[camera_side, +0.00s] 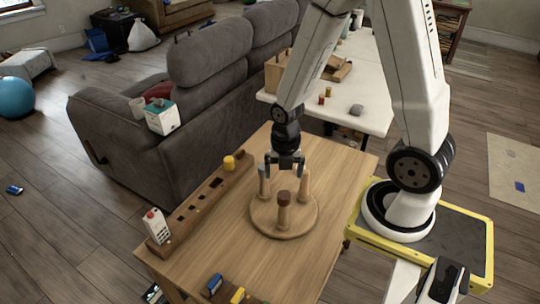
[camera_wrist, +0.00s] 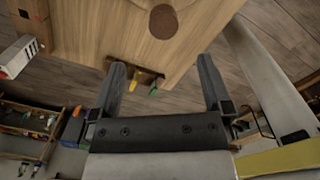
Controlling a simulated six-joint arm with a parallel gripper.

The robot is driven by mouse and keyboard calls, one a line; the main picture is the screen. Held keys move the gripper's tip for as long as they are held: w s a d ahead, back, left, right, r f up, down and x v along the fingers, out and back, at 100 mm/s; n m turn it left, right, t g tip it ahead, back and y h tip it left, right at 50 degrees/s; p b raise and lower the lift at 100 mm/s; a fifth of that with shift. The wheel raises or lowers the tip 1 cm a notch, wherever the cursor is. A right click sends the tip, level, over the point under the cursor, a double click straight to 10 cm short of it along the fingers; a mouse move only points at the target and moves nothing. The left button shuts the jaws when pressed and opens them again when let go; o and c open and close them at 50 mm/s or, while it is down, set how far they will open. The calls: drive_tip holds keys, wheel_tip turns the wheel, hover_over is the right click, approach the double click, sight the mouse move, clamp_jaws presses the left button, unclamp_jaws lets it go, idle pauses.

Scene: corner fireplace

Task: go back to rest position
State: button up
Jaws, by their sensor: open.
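My gripper (camera_side: 284,164) hangs over the back part of a round wooden board (camera_side: 263,222) in the side view. Its jaws are apart and I see nothing between them. Wooden pegs stand on the board: a left one (camera_side: 264,184), a right one (camera_side: 304,186) and a front one (camera_side: 283,212) with a dark brown top. In the side view the fingertips are close to the left and right pegs; I cannot tell whether they touch. In the wrist view my gripper (camera_wrist: 162,62) has spread fingers, with a dark brown round top (camera_wrist: 163,21) beyond them.
A long slotted wooden rail (camera_side: 205,198) on the table (camera_side: 245,270) holds a yellow cylinder (camera_side: 229,162) and a white-red carton (camera_side: 155,224). Blue (camera_side: 215,283) and yellow (camera_side: 238,295) items lie near the front edge. A white table (camera_side: 375,110) and grey sofa (camera_side: 150,110) stand behind.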

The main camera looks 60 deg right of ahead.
drive_tip(key=a+r+m+t, duration=0.1)
drive_tip(key=a+r+m, duration=0.1)
drive_tip(key=m, duration=1)
drive_tip(key=w+a+r+m+t, duration=0.1)
drive_tip(key=a+r+m, duration=0.2)
drive_tip(key=m, duration=0.9)
wheel_tip(320, 180, up, 3)
drive_tip(key=shift+f, duration=0.2)
